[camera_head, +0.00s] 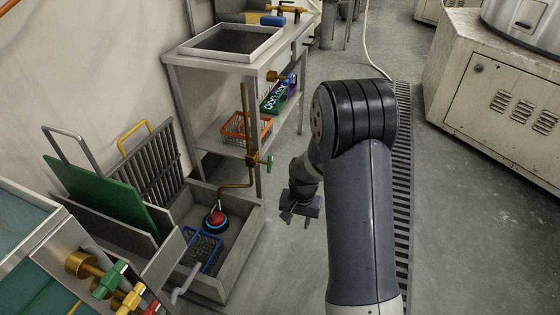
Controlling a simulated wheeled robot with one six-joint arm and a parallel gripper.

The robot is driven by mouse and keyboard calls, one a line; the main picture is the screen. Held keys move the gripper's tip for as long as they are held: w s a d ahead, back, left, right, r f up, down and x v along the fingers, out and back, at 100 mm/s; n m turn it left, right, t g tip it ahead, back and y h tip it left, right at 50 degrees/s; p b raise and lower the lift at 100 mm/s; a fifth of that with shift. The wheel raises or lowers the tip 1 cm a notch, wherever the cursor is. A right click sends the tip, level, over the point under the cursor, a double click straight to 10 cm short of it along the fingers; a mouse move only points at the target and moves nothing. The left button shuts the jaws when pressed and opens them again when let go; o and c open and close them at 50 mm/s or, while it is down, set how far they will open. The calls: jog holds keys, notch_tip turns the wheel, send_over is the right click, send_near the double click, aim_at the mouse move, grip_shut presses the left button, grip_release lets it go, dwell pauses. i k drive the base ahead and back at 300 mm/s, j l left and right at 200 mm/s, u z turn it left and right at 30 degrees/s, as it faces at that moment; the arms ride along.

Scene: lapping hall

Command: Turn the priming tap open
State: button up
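Several taps are in view, and I cannot tell by label which is the priming tap. A brass tap with a green handle (268,162) sits low on the brass pipe (249,130) by the front leg of the steel stand. A tap with a blue handle (287,78) is higher on the same stand. Taps with green, yellow and red handles (121,296) stand on the bench at lower left. My gripper (299,216) hangs in free air right of and below the low green-handled tap, touching nothing visible. It is small and partly hidden by my arm, so its opening is unclear.
A floor sink (250,232) holds a red-topped round device (215,220) and a blue wire basket (204,250). The stand's shelf carries an orange basket (245,127) and a green crate (275,98). A floor grating (403,170) and a machine cabinet (495,105) lie right. Floor around my gripper is clear.

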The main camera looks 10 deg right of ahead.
aim_at(270, 163)
jog(key=i+l, duration=0.15)
jog(key=l, duration=0.15)
jog(key=i+l, duration=0.2)
jog(key=i+l+u, duration=0.1)
jog(key=l, duration=0.3)
jog(key=i+j+u, duration=0.1)
jog(key=i+j, duration=0.6)
jog(key=i+l, duration=0.05)
jog(key=i, duration=0.05)
